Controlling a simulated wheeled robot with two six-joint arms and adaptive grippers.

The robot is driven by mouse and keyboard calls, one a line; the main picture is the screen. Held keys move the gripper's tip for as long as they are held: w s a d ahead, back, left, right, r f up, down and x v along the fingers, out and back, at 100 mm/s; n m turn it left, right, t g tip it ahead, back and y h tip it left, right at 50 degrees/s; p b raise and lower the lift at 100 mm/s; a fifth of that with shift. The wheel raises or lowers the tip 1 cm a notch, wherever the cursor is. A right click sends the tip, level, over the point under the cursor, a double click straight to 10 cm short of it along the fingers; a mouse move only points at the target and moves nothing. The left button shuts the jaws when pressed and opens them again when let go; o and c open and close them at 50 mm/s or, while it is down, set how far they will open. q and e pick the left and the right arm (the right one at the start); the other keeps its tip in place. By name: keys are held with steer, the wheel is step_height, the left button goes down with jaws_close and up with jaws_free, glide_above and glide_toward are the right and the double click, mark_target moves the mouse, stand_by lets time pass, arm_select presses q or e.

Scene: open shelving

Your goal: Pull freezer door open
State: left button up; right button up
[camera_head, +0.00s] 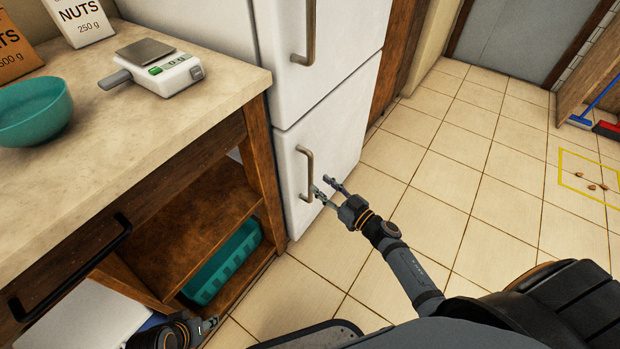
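A white fridge-freezer stands behind the counter's right end. Its lower door (335,130), which I take as the freezer door, looks shut and has a vertical metal handle (305,172). My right gripper (322,185) is open, with its fingertips pointing at the door just right of the handle's lower part. One fingertip overlaps the handle's lower end in the picture; I cannot tell whether they touch. Nothing shows between the fingers. My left gripper (208,325) is low at the bottom left, partly cut off, and its fingers are too small to judge.
The upper door (345,30) has its own handle. The counter (120,130) holds a kitchen scale (160,68), a teal bowl (35,110) and packets. A teal basket (225,262) sits on the shelf below. The tiled floor (430,165) right of the door is clear.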

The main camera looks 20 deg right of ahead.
mark_target(311, 176)
steer(key=b+x, duration=0.1)
steer(key=x, duration=0.5)
steer(key=shift+c, duration=0.2)
jaws_close()
